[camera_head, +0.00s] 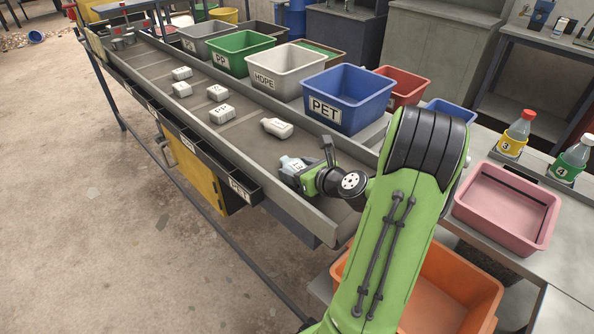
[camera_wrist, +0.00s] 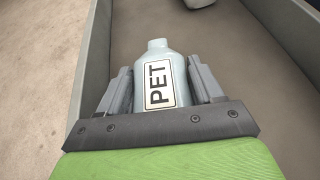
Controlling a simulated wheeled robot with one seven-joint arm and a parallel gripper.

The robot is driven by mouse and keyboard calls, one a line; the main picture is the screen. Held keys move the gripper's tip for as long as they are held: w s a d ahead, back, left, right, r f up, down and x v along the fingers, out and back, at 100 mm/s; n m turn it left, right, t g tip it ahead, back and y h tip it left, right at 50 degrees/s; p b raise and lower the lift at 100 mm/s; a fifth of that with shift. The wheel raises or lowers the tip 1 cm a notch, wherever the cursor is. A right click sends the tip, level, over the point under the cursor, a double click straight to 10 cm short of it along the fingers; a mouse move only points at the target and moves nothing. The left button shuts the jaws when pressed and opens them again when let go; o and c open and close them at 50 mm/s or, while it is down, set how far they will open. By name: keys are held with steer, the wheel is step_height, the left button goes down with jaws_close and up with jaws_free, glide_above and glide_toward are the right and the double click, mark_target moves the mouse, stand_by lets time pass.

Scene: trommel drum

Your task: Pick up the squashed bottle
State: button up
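The squashed bottle (camera_wrist: 157,85) is pale blue-grey with a white PET label, and fills the space between my fingers in the wrist view. My gripper (camera_wrist: 160,88) has one finger along each side of the bottle, with no clear gap, so it looks shut on it. The bottle's neck points away from the palm. In the head view the bottle (camera_head: 292,165) shows at the near end of the sorting belt, beside my gripper (camera_head: 302,172). Its lower part is hidden by the gripper. I cannot tell whether it rests on the belt or is slightly raised.
The belt (camera_head: 160,68) carries several other labelled white items, the nearest a white bottle (camera_head: 277,127). Raised side walls (camera_head: 230,153) border it. A blue PET bin (camera_head: 348,97) and an HDPE bin (camera_head: 286,70) stand behind. A pink tray (camera_head: 507,205) is right.

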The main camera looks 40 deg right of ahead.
mark_target(298, 166)
steer(key=shift+c, duration=1)
step_height(298, 166, up, 10)
steer(key=p, duration=0.5)
steer(key=shift+r+p, duration=0.1)
steer(key=shift+p, duration=0.25)
